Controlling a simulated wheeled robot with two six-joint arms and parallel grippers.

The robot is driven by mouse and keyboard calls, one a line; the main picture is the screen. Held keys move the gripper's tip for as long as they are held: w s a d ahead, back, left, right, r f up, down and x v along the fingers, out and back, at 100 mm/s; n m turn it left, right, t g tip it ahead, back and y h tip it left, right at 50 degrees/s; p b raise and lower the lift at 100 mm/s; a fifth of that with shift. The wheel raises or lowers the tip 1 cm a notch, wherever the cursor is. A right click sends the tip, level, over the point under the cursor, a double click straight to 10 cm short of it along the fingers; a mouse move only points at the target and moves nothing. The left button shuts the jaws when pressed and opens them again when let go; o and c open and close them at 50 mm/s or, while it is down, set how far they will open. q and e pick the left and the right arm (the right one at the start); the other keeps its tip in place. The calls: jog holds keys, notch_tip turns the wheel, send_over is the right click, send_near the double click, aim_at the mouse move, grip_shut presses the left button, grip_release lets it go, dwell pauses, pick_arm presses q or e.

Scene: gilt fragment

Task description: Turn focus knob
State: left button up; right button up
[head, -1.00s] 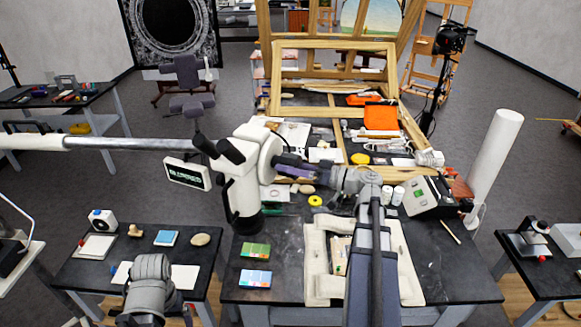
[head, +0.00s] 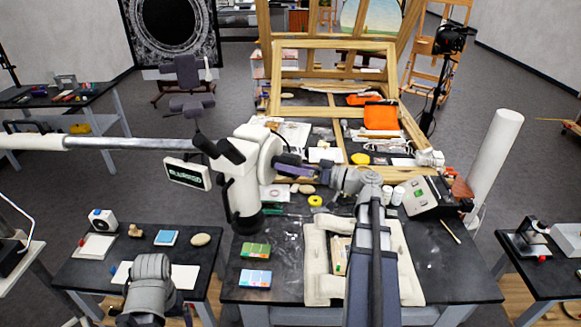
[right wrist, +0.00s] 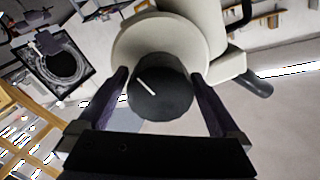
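The focus knob (right wrist: 160,94) is a dark round knob with a white line on its face, on the side of a white microscope head (head: 247,177). In the head view the knob is hidden between my fingers and the microscope. My right gripper (head: 288,164) reaches the microscope from the right. The white line slants. My left gripper is not in view; only part of my left arm shows at the lower left.
The microscope hangs on a long boom (head: 110,143) from the left, with a small screen (head: 187,172) beside it. Below is a dark table (head: 285,265) with colour cards and a padded cradle (head: 318,287). A white roll (head: 494,160) stands at right.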

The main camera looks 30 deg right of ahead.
jog(key=v, duration=0.8)
jog(key=shift+w+a, duration=0.1)
dwell(1.6)
jog(key=shift+w+a+n, duration=0.6)
jog(key=shift+w+a, duration=0.35)
jog(key=shift+w, duration=0.25)
jog(key=shift+w+a+n, duration=0.6)
jog(key=shift+w+a, duration=0.3)
jog(key=shift+w, duration=0.3)
jog(key=shift+w+a+n, duration=0.6)
jog(key=shift+w+a, duration=0.35)
jog(key=shift+w, duration=0.25)
jog(key=shift+c, duration=0.2)
jog(key=c, duration=1.1)
